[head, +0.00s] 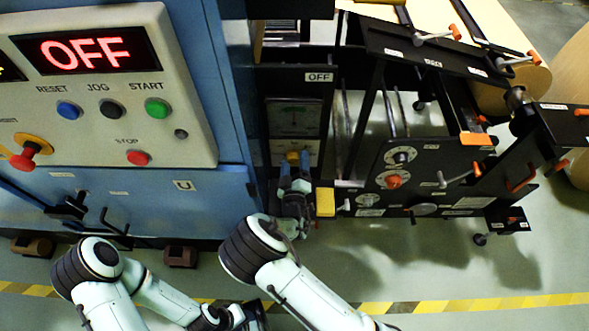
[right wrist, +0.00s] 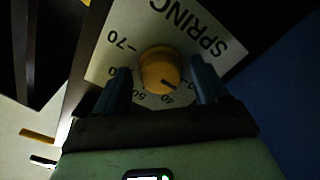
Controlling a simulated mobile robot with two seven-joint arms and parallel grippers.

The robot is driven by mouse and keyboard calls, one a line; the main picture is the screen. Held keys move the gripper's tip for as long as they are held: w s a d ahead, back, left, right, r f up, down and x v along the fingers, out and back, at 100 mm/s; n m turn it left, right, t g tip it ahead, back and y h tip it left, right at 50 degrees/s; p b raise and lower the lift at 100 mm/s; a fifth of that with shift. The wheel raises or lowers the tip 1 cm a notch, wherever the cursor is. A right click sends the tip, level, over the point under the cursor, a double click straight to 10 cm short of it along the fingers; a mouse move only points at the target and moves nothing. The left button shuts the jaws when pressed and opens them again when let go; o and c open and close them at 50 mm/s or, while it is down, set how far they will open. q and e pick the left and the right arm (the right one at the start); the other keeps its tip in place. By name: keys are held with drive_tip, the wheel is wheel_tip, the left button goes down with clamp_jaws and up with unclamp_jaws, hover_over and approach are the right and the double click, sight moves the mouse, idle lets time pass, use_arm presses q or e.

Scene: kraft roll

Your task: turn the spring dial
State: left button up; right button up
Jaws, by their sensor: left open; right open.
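The spring dial is a round yellow knob (right wrist: 158,66) with a dark pointer mark, on a pale plate (right wrist: 112,48) lettered SPRING with numbers around it. In the right wrist view the knob sits between the two blue fingers of my right gripper (right wrist: 160,76); the fingers are apart, with a gap on each side. In the head view my right gripper (head: 294,184) is right in front of the yellow dial (head: 292,157), below a gauge panel. My left gripper (head: 250,317) is low at the bottom edge, partly cut off, away from the dial.
A blue cabinet with a control panel (head: 105,100) and a red OFF display (head: 86,50) stands at left. A black machine frame with an orange knob (head: 393,181) and levers is at right. A yellow block (head: 325,202) is just right of my right gripper. Floor is open at lower right.

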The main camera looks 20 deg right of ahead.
drive_tip(key=v, duration=1.3)
drive_tip(key=shift+s, duration=0.1)
drive_tip(key=s+d+f+m+g+y+p, duration=0.2)
drive_tip(key=s+d+f+m+g+p, duration=0.5)
drive_tip(key=s+f+g, duration=0.6)
drive_tip(key=s+a+r+m+g+y+p, duration=0.2)
drive_tip(key=s+a+r+g+y+p, duration=0.2)
drive_tip(key=s, duration=0.6)
drive_tip(key=g+y+p, duration=0.1)
drive_tip(key=y, duration=0.1)
drive_tip(key=shift+s+a+m+y, duration=0.3)
drive_tip(key=shift+a+m, duration=0.1)
